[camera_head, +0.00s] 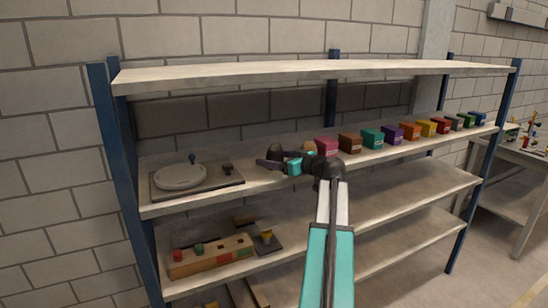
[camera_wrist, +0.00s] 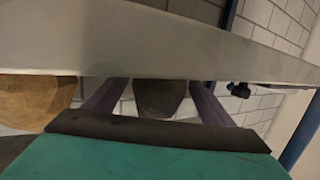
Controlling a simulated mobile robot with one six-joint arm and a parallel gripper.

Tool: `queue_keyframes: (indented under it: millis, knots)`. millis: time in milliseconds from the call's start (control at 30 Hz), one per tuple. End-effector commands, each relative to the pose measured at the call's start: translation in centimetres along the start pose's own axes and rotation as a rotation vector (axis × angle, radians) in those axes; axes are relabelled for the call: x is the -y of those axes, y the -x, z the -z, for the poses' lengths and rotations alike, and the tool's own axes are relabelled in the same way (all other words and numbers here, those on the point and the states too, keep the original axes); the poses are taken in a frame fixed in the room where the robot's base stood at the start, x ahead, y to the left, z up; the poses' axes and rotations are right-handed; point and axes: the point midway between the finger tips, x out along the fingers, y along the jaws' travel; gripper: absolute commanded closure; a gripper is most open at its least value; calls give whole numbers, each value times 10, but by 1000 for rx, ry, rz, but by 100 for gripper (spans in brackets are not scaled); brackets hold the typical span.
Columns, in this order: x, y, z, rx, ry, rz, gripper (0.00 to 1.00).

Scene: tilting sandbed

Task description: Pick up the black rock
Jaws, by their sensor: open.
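The black rock (camera_head: 274,150) sits on the middle shelf, just beyond my gripper in the head view. In the wrist view the dark rock (camera_wrist: 160,98) shows between the two purple fingers of my gripper (camera_wrist: 156,88), with a gap on each side. My gripper (camera_head: 272,161) is open and low over the front part of the shelf. The wrist picture looks upside down, with the shelf at the top. The lower part of the rock is partly hidden by my gripper in the head view.
A tan rock (camera_head: 309,146) stands close to the right of the black rock; it also shows in the wrist view (camera_wrist: 36,98). A turntable-like plate (camera_head: 180,177) is to the left. Several coloured boxes (camera_head: 373,138) line the shelf to the right. The upper shelf (camera_head: 300,70) hangs overhead.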

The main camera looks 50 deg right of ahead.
Motion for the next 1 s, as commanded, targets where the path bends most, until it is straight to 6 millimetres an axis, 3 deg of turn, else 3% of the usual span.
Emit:
queue_keyframes:
  millis: [367,967,1000]
  knots:
    - [0,-33,2,-1,0,0,23]
    - [0,-33,0,-1,0,-2,23]
    - [0,-33,0,-1,0,-2,30]
